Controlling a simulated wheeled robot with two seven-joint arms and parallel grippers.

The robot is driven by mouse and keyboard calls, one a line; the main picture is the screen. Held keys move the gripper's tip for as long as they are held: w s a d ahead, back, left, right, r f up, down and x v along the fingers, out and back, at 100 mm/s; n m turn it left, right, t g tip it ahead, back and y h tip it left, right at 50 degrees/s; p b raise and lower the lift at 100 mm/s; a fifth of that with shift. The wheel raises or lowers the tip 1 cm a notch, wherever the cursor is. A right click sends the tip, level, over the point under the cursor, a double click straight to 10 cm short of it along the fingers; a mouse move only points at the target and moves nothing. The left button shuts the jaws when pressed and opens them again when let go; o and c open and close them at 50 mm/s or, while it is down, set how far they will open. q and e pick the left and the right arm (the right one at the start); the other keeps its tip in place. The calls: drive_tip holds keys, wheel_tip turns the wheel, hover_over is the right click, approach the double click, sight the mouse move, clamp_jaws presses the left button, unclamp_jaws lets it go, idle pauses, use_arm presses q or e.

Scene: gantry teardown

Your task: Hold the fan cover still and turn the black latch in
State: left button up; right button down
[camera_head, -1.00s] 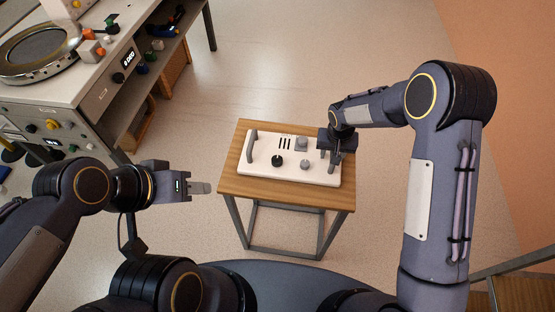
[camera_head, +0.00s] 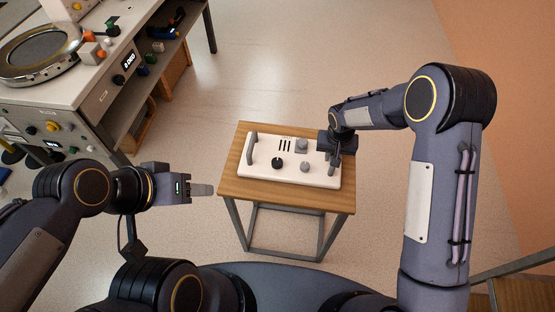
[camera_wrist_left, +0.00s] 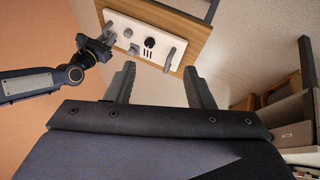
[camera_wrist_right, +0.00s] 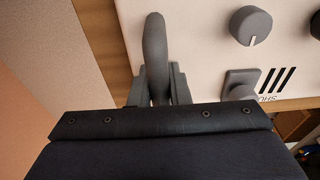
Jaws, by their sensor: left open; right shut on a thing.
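The fan cover (camera_head: 290,177) is a white panel lying on a small wooden table, with a grey handle at each end. The black latch (camera_head: 277,162) is a round dark knob near its front middle; it also shows in the left wrist view (camera_wrist_left: 134,49). My right gripper (camera_head: 335,160) is shut on the cover's right handle (camera_wrist_right: 154,45), which stands between its fingers in the right wrist view. My left gripper (camera_head: 201,190) is open and empty, left of the table and apart from the cover. Its spread fingers show in the left wrist view (camera_wrist_left: 160,85).
A round grey knob (camera_head: 306,167), a square grey piece (camera_head: 302,145) and dark slots (camera_head: 285,145) are on the cover. The left handle (camera_head: 251,148) stands free. A workbench (camera_head: 75,90) is at the upper left. Floor is clear between it and the wooden table (camera_head: 231,182).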

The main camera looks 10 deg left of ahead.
use_arm(q)
drive_tip(key=shift+o, duration=0.3)
drive_tip(key=shift+w+a+m, duration=0.1)
drive_tip(key=shift+w+m, duration=0.1)
drive_tip(key=shift+m, duration=0.1)
drive_tip(key=m+g+y, duration=0.4)
drive_tip(key=m+g, duration=0.2)
drive_tip(key=m, duration=2.2)
hover_over(277, 161)
wheel_tip(277, 161, down, 12)
wheel_tip(277, 161, down, 12)
drive_tip(key=shift+r, duration=0.1)
drive_tip(key=shift+c, duration=0.3)
drive_tip(key=c, duration=0.9)
